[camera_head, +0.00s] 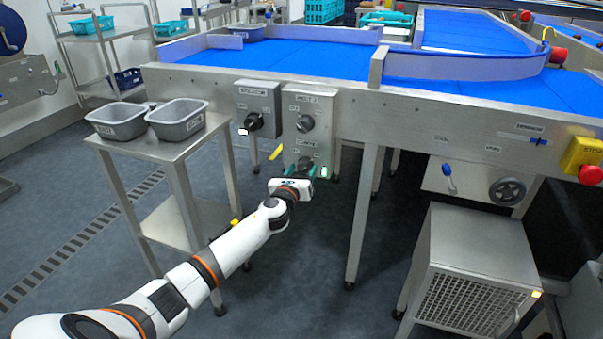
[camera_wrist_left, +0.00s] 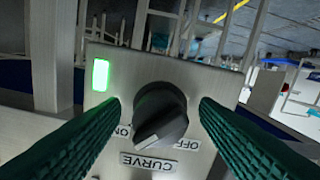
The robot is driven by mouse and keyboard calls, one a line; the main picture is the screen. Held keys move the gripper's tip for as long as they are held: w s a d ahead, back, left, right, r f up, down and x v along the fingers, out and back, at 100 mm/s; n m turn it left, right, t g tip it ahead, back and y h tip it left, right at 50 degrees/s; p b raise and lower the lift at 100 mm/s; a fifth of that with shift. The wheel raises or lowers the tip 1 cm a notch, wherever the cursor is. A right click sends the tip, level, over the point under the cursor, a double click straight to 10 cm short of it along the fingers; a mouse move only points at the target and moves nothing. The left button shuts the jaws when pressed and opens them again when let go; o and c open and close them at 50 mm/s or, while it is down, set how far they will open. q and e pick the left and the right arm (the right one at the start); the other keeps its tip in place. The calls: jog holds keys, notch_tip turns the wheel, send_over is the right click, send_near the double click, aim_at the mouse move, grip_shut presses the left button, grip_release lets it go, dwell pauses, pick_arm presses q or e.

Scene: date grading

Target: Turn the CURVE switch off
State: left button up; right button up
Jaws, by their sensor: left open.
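The CURVE switch is a black rotary knob (camera_wrist_left: 160,112) on a grey metal panel. Its CURVE label (camera_wrist_left: 148,162) is below it in the left wrist view, with ON at lower left and OFF at lower right. The knob's bar slants to the lower left, towards ON. A green lamp (camera_wrist_left: 100,75) beside it is lit; it also shows in the head view (camera_head: 324,172). My left gripper (camera_head: 303,168) is open at the lower part of the switch box (camera_head: 318,125). Its green fingers stand either side of the knob; contact cannot be told. The knob is mostly hidden in the head view.
Above is another black knob (camera_head: 305,123) on the same box. A neighbouring box (camera_head: 257,98) with a black knob (camera_head: 254,122) stands close on the left. Grey tubs (camera_head: 178,128) sit on a steel stand beside my left arm. The blue conveyor (camera_head: 290,58) runs above.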

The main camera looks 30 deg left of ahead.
pick_arm(q)
jog(key=c, duration=1)
